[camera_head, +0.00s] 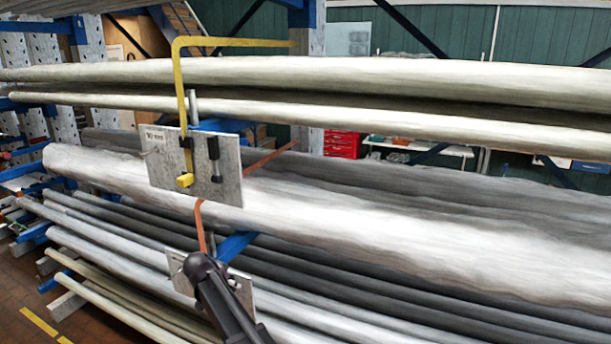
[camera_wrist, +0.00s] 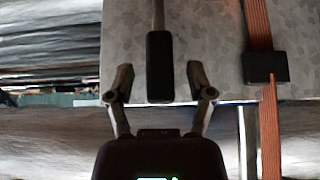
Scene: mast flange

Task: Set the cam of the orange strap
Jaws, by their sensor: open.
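The orange strap (camera_wrist: 259,30) runs down the right of a grey metal plate (camera_wrist: 215,25) in the wrist view and passes through a black buckle (camera_wrist: 265,67). The cam lever, with a black grip (camera_wrist: 160,65) on a metal rod, lies left of the strap. My gripper (camera_wrist: 160,92) is open, with one finger on each side of the grip's lower end and visible gaps to both. In the head view, the orange strap (camera_head: 201,228) crosses the pale roll down to the lower plate (camera_head: 243,292). My dark arm hides most of that plate, the lever and my fingers.
An upper plate (camera_head: 160,170) carries a yellow strap (camera_head: 181,85) and its own black lever (camera_head: 215,158), above my arm. Long wrapped rolls (camera_head: 400,225) and blue rack arms (camera_head: 236,245) lie close around the plates. Open floor (camera_head: 20,290) shows at lower left.

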